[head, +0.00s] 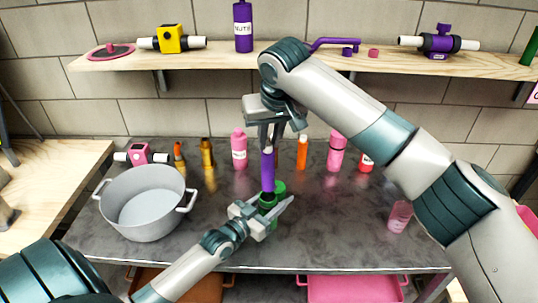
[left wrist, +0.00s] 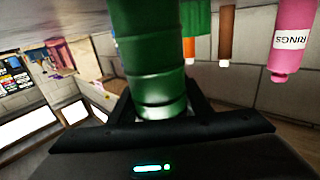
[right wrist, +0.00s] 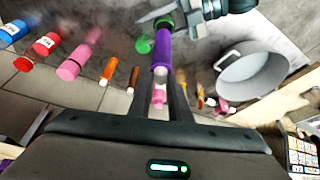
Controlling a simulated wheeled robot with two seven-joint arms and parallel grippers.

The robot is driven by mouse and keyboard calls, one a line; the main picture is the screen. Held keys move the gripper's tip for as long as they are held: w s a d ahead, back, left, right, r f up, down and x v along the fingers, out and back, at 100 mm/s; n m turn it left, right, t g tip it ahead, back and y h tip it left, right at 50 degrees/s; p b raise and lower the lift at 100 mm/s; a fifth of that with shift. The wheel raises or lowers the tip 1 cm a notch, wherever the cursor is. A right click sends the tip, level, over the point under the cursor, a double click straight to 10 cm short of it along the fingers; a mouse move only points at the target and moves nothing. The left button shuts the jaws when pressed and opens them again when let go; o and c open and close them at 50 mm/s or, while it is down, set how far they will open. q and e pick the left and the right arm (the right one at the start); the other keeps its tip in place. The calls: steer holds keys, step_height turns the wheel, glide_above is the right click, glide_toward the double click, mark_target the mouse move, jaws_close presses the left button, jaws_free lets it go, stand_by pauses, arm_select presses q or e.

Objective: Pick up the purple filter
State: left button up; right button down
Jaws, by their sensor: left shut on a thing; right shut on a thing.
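The purple filter (head: 268,172) is an upright purple cylinder with a pale end, near the middle of the table in the head view. My right gripper (head: 268,146) is shut on its upper end from above. It also shows between the fingers in the right wrist view (right wrist: 161,50). My left gripper (head: 262,208) is low over the table and shut on a green cylinder (left wrist: 152,65). The filter's lower end is at the top of this green cylinder; I cannot tell whether it is inside or just above. A green round part (head: 280,187) shows just behind them.
A grey pot (head: 143,205) stands at left on the dark table (head: 330,235). Several pink, orange and red bottles and tubes stand along the back. A pink cup (head: 400,216) is at right. A shelf (head: 220,54) above holds a yellow housing (head: 171,40) and a purple housing (head: 438,43).

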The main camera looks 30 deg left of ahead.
steer(key=shift+r, duration=0.65)
arm_select(q)
steer(key=o, duration=1.2)
steer(key=shift+s, duration=0.1)
steer(key=s, duration=0.4)
steer(key=s+a, duration=0.1)
steer(key=s, duration=0.2)
steer(key=s+a, duration=0.1)
steer(key=s, duration=0.3)
steer(key=shift+s, duration=0.3)
